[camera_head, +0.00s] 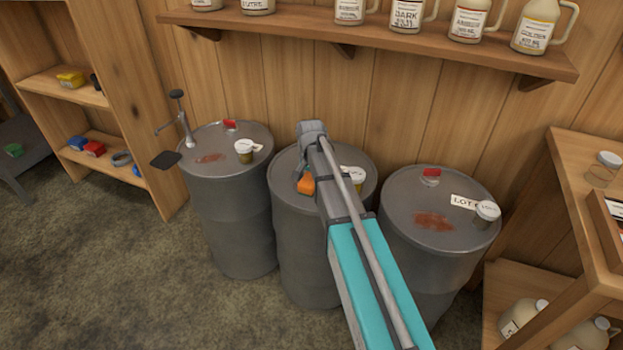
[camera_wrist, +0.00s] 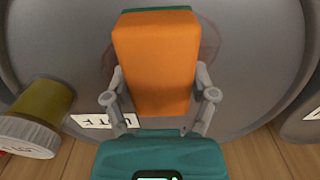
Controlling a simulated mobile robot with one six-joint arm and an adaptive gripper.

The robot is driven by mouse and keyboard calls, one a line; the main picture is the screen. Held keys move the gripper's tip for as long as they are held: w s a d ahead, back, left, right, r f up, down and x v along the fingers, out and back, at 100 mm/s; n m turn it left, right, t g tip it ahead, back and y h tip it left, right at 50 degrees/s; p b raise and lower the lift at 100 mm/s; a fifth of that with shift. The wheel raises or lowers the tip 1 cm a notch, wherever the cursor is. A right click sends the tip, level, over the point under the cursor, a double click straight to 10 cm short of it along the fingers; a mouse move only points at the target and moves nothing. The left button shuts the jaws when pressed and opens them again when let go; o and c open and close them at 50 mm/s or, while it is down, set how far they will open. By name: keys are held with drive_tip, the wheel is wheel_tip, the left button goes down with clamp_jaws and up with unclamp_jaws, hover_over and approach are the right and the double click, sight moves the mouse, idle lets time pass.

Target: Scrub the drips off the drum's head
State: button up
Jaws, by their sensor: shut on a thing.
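Three grey drums stand side by side against the wall. My gripper (camera_wrist: 160,100) is shut on an orange block with a dark green layer at its far side, likely a scrubber (camera_wrist: 155,60). The orange block also shows in the head view (camera_head: 306,184), low over the middle drum's head (camera_head: 285,162). Reddish drips (camera_wrist: 107,58) show at the block's edges in the wrist view; most of the stain is hidden under it. I cannot tell if the block touches the head.
A jar (camera_wrist: 40,105) and a white label (camera_wrist: 103,121) sit on the middle drum's head near the gripper. A hand pump (camera_head: 188,128) stands on the left drum. A jar (camera_head: 487,213) stands on the right drum. A jug shelf (camera_head: 380,42) overhangs behind.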

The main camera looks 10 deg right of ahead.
sight(299, 186)
drive_tip(key=shift+s+a, duration=0.1)
drive_tip(key=shift+s, duration=0.05)
drive_tip(key=shift+s+a, duration=0.55)
drive_tip(key=shift+s, duration=0.2)
drive_tip(key=shift+s+a, duration=0.55)
drive_tip(key=shift+s, duration=0.2)
drive_tip(key=shift+w, duration=0.1)
drive_tip(key=shift+w+a, duration=0.3)
drive_tip(key=shift+a, duration=0.2)
drive_tip(key=shift+w+a, duration=0.3)
drive_tip(key=shift+a, duration=0.2)
drive_tip(key=shift+w, duration=0.1)
drive_tip(key=shift+w+d, duration=0.6)
drive_tip(key=shift+w, duration=0.2)
drive_tip(key=shift+w+d, duration=0.6)
drive_tip(key=shift+w, duration=0.2)
